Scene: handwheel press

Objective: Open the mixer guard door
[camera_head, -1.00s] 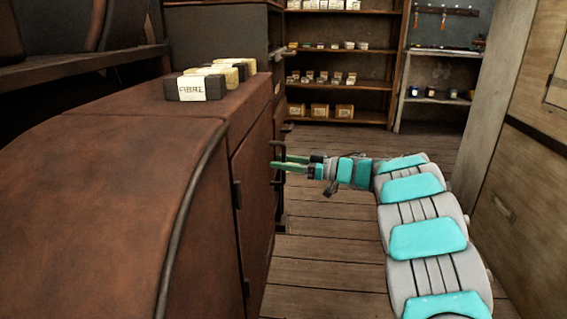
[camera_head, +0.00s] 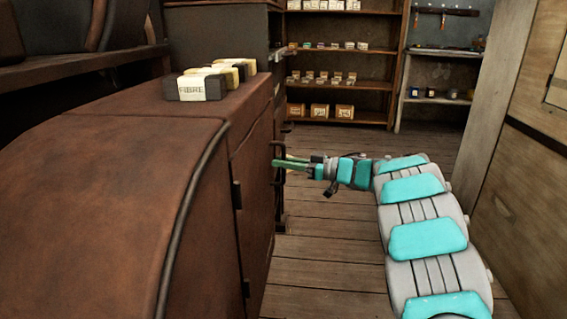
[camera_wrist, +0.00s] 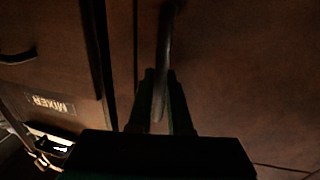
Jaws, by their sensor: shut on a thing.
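The brown mixer cabinet (camera_head: 140,190) fills the left of the head view. Its guard door (camera_head: 252,205) is the panel on its right side, with dark hinges at the near edge, and looks shut. My gripper (camera_head: 280,162) reaches the far edge of this door from the right. In the wrist view my gripper (camera_wrist: 159,115) has its two fingers either side of a dark bar handle (camera_wrist: 165,50) and is shut on it. A label reading MIXER (camera_wrist: 50,104) shows upside down on the panel to the left of a vertical seam.
Boxes, one marked FIBRE (camera_head: 195,87), lie on the cabinet top. Shelves (camera_head: 335,60) stand at the back. A wooden panel wall (camera_head: 520,170) bounds the right. Plank floor (camera_head: 320,265) is free between cabinet and my arm.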

